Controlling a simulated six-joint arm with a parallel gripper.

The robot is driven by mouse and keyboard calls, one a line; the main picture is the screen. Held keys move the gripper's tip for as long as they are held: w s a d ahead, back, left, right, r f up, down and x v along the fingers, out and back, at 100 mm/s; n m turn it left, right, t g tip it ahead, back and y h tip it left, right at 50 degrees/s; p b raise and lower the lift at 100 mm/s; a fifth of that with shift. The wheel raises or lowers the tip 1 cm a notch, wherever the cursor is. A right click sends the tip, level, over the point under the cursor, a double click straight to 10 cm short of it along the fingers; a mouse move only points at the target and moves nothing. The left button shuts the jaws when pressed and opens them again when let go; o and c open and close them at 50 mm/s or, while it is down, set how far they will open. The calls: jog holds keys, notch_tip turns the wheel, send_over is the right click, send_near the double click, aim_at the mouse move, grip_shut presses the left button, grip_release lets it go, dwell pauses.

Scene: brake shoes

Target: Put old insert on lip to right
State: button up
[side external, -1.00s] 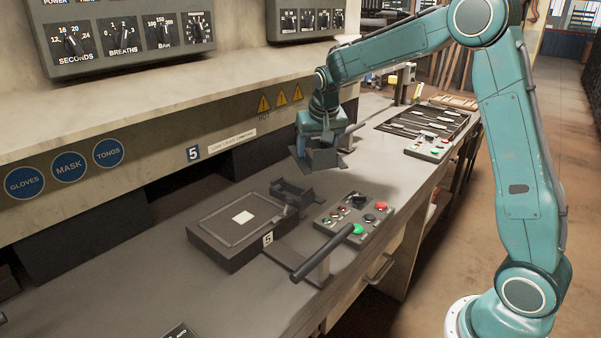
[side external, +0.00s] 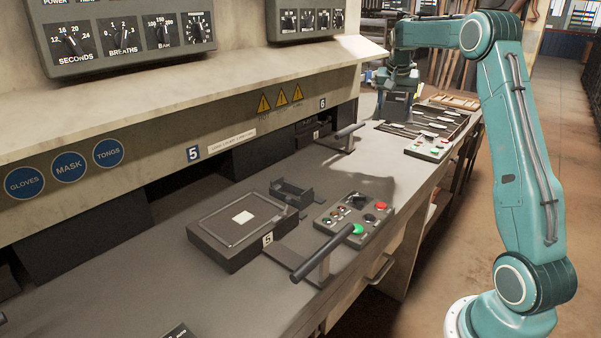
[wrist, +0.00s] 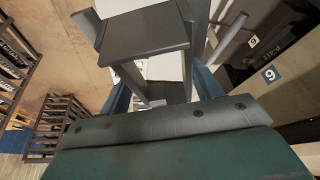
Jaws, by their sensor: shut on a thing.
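My gripper (side external: 397,88) is at the far end of the bench, upper middle of the side view, small and partly in shadow. It is shut on a dark grey box-like insert (side external: 395,108), held below it in front of the tool tray. In the wrist view the insert (wrist: 148,38) shows as a dark grey block with a flat face and side arms, between the blue fingers of my gripper (wrist: 163,92). I cannot tell whether the insert touches the surface beneath. Which edge is the lip is not clear.
A flat dark mould marked 5 (side external: 240,228) lies on the near bench, with a small dark open holder (side external: 292,192) behind it. A button panel (side external: 353,212) and a lever handle (side external: 322,252) are beside them. A tray of tools (side external: 430,120) is at the far end.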

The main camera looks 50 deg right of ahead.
jog(key=shift+s+d+r, duration=0.1)
jog(key=shift+d, duration=0.05)
notch_tip(320, 180, down, 16)
jog(key=shift+r, duration=0.1)
dwell(0.6)
jog(key=shift+f, duration=2.1)
jog(key=shift+f, duration=0.15)
jog(key=o, duration=1.3)
